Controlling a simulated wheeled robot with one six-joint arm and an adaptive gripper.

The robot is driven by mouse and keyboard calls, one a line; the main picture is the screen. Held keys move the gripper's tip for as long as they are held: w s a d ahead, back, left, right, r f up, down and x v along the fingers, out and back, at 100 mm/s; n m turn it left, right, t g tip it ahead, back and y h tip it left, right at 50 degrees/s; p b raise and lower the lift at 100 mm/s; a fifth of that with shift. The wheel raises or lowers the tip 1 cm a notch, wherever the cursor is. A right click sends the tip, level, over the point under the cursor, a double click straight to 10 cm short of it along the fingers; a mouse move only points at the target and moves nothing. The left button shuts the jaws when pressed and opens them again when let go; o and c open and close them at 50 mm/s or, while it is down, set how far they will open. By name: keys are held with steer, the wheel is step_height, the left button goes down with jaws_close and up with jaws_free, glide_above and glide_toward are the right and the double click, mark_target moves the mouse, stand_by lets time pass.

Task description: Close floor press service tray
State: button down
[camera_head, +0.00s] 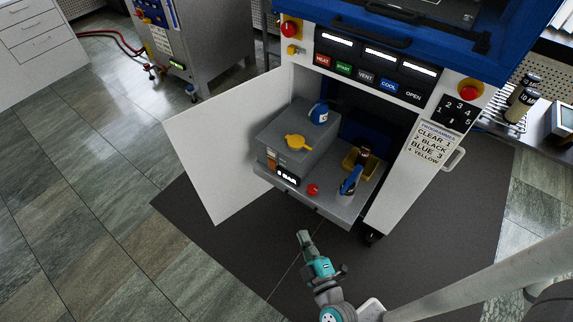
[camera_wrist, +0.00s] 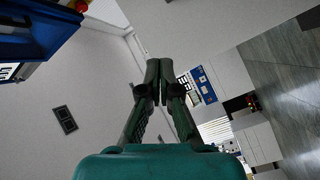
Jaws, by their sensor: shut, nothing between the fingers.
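The service tray (camera_head: 335,198) of the floor press is a grey pull-out shelf that sticks out of the lower cabinet in the head view. It carries a grey box with a yellow lever (camera_head: 298,142) and a blue-capped item (camera_head: 319,112), a red knob (camera_head: 313,189) and a blue-handled part (camera_head: 351,180). My gripper (camera_head: 304,238) is in front of and below the tray's front edge, apart from it in the picture. In the wrist view my gripper (camera_wrist: 158,66) has its fingers together with nothing between them. The tray does not clearly show in the wrist view.
The white cabinet door (camera_head: 225,145) stands open on the left of the tray. The press's white right leg (camera_head: 412,185) flanks the tray. A dark mat (camera_head: 250,255) covers the floor in front. A side bench (camera_head: 550,140) stands at the right.

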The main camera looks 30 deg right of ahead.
steer(key=w+d+f+n+g+h, duration=0.1)
steer(key=w+d+f+n+h, duration=0.1)
steer(key=w, duration=0.6)
steer(key=w+d+f+n+h, duration=0.1)
steer(key=w+d+n, duration=0.1)
steer(key=w, duration=0.7)
glide_toward(285, 157)
steer(key=w+a, duration=0.1)
steer(key=w, duration=0.3)
steer(key=shift+w+d+r, duration=0.1)
steer(key=shift+w+d, duration=0.25)
steer(key=shift+d, duration=0.25)
steer(key=shift+w+d+r, duration=0.1)
steer(key=shift+w+d, duration=0.2)
steer(key=shift+d, duration=0.3)
steer(key=shift+w+d, duration=0.2)
steer(key=shift+d, duration=0.3)
steer(key=shift+d, duration=0.1)
